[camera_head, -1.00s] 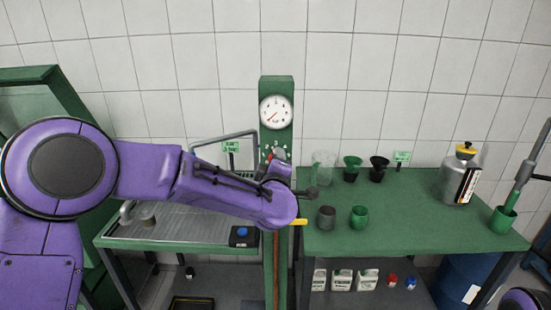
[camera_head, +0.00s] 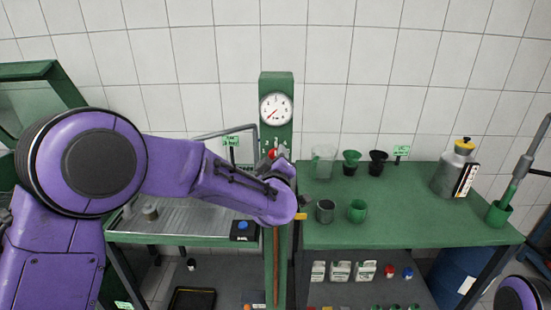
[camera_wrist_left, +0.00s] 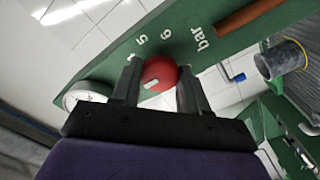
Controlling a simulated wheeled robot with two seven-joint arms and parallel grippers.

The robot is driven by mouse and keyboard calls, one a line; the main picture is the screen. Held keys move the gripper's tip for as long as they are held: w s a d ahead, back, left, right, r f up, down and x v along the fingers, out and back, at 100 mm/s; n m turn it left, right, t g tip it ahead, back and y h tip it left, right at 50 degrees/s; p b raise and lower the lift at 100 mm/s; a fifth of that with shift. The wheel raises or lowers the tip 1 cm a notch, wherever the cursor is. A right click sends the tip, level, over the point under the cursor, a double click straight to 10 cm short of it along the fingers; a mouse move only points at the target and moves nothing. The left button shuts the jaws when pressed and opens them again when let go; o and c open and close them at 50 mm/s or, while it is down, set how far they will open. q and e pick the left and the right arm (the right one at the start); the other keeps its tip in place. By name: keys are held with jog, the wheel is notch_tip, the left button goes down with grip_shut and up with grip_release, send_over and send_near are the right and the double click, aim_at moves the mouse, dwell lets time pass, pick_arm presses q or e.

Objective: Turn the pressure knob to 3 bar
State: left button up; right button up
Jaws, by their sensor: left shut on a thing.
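The red pressure knob (camera_wrist_left: 160,72) sits on the green column panel (camera_wrist_left: 120,60), with a white mark on its face. Printed numbers, including 5 and 6, and the word "bar" show beside it. My left gripper (camera_wrist_left: 156,80) has one finger on each side of the knob and is shut on it. In the head view the knob (camera_head: 272,154) is partly hidden by my left gripper (camera_head: 277,160). The round white gauge (camera_head: 276,109) is above it, its red needle pointing lower left. My right gripper is out of view.
The green bench (camera_head: 430,220) at right holds a glass jug (camera_head: 322,162), dark and green cups, funnels and a metal can (camera_head: 453,175). A metal draining tray (camera_head: 180,215) is at left below my left arm. A blue-capped black box (camera_head: 243,231) stands at its front.

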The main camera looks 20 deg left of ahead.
pick_arm(q)
jog(key=shift+f, duration=0.15)
jog(key=o, duration=1)
jog(key=shift+o, duration=0.2)
jog(key=shift+s, duration=0.1)
jog(key=b+v, duration=0.3)
jog(key=v, duration=0.7)
jog(key=shift+s+b, duration=0.2)
jog(key=shift+b, duration=0.15)
jog(key=shift+d, duration=0.1)
